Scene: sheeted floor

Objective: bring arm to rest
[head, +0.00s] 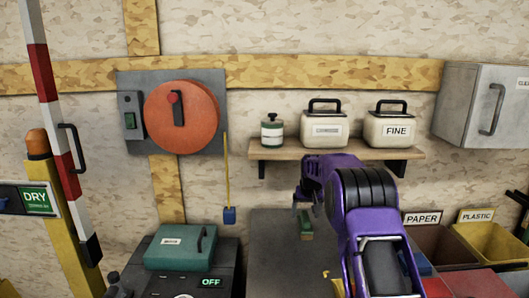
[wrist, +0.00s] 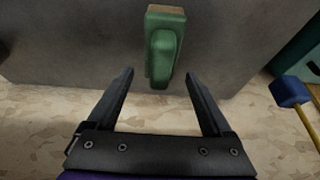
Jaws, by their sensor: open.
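My gripper (wrist: 159,73) is open in the wrist view, its two dark fingers spread with nothing between them. Just beyond the fingertips is a green block-like object (wrist: 163,50) with a tan end, against a grey surface (wrist: 80,45). It is apart from the fingers as far as I can tell. In the head view my purple arm reaches up from the bottom right and bends left below the shelf. The same green object (head: 306,225) shows below its end, in front of the grey surface (head: 270,255). My fingers are mostly hidden or too small there.
A wooden shelf (head: 270,154) with a bottle (head: 271,133) and two canisters (head: 324,130) is close above my arm. A blue-ended tool (head: 229,215) hangs left. Bins (head: 490,243) stand right; a green case (head: 180,249) sits lower left.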

